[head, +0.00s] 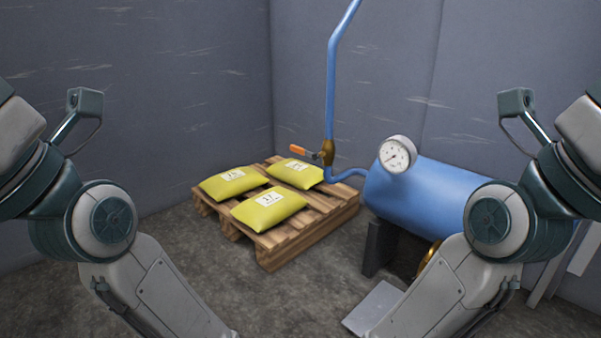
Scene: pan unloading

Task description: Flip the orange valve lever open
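The orange valve lever (298,149) sticks out to the left of a brass valve (328,152), roughly level, across the line of the upright blue pipe (332,90). A short dark part joins the lever to the valve. My arm links show at the left and right edges, apart from the valve. Neither of my grippers shows in the head view, so I cannot see their fingers.
A wooden pallet (318,232) with yellow sacks (270,207) stands below the lever. A blue tank (430,195) with a white gauge (397,154) is right of the valve. Grey walls (180,90) close the corner behind. The concrete floor (290,295) in front is largely clear.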

